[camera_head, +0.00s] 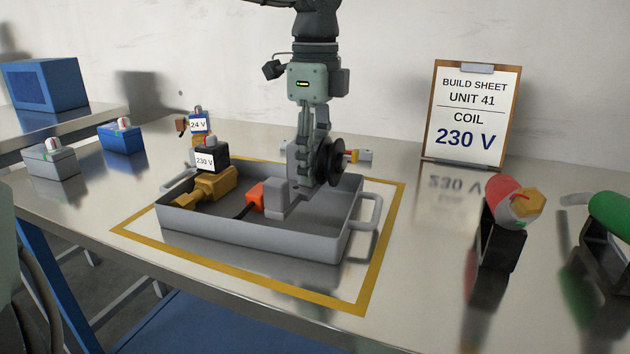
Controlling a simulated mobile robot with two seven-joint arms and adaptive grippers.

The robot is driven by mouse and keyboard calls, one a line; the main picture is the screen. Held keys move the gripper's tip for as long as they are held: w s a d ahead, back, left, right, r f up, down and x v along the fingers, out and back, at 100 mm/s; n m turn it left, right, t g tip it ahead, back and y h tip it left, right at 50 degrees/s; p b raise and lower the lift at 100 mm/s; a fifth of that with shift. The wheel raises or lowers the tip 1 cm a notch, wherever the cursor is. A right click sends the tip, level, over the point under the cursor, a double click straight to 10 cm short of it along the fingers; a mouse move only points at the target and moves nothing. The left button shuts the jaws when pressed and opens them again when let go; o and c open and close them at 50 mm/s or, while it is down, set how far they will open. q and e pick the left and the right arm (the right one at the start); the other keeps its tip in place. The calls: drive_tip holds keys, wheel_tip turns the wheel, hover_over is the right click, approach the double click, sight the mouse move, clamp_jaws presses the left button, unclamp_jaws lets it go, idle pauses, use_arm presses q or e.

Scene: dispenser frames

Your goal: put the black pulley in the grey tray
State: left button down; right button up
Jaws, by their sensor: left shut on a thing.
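The black pulley (333,158) is a dark grooved disc, held on edge. My left gripper (316,165) points down and is shut on it. The grey tray (255,238) lies on the table, with a handle at each end. The pulley is over the back right part of the tray, its lower edge near rim height; I cannot tell whether it touches anything. In the tray are a brass valve body (215,183), a black coil marked 230 V (208,158) on it, an orange piece (256,194) and a grey block (277,198). The gripper hides part of the pulley.
A yellow outline (365,300) surrounds the tray. A build sheet (473,112) reading coil 230 V stands behind. A red-ended part on a black stand (504,240) and a green cylinder (612,215) are at right. Blue (122,138) and grey (50,162) boxes and a 24 V coil (198,124) are at left.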

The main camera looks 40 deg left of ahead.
sight(316, 184)
use_arm(q)
drive_tip(key=shift+w+f, duration=0.25)
drive_tip(key=shift+w, duration=0.2)
drive_tip(key=shift+f, duration=1.95)
drive_tip(key=c, duration=0.8)
unclamp_jaws()
drive_tip(key=shift+f, duration=0.1)
drive_tip(key=shift+s, duration=0.1)
wheel_tip(316, 184, up, 12)
drive_tip(key=shift+r, duration=0.15)
